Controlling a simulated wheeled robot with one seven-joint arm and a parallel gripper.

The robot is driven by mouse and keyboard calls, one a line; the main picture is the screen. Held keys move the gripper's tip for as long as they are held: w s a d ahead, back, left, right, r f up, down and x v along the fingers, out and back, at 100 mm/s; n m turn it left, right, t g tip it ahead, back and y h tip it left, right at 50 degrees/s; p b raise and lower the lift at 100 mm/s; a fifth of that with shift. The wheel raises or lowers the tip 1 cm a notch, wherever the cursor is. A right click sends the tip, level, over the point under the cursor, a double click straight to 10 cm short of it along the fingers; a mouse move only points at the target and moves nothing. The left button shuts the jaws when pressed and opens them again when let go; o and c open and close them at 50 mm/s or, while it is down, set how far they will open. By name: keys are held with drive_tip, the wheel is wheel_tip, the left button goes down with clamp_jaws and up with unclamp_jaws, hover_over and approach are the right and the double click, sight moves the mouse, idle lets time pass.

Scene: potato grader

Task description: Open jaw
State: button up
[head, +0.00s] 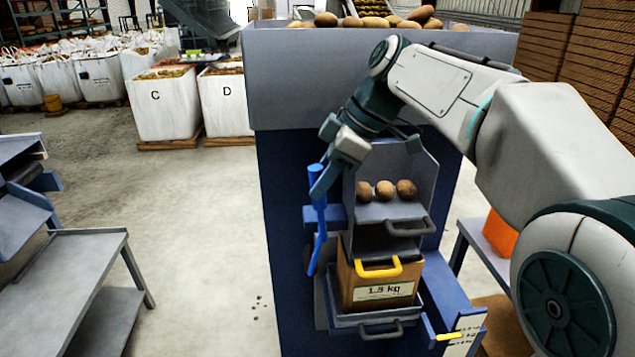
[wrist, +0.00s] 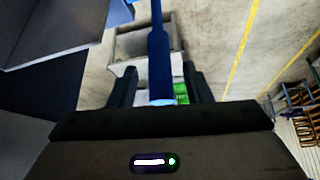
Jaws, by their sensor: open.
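My gripper (head: 322,185) is open beside the front left of the blue machine, at a blue upright lever (head: 315,240). In the wrist view its two dark fingers (wrist: 160,80) stand apart, one on each side of the blue lever (wrist: 158,45). I see gaps beside the lever, but cannot tell whether either finger touches it. In the head view the gripper hides part of the lever.
The machine's hopper (head: 300,80) holds potatoes. Several potatoes lie on a grey shelf (head: 375,211) above a cardboard box (head: 350,285) marked 1.5 kg, with a yellow handle (head: 378,270). A grey table (head: 60,270) stands left; open floor lies between.

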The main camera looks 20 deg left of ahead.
drive_tip(key=p+v, duration=0.1)
drive_tip(key=v, duration=1)
drive_tip(key=shift+d+r, duration=0.2)
drive_tip(key=shift+r, duration=0.15)
drive_tip(key=shift+w, duration=0.1)
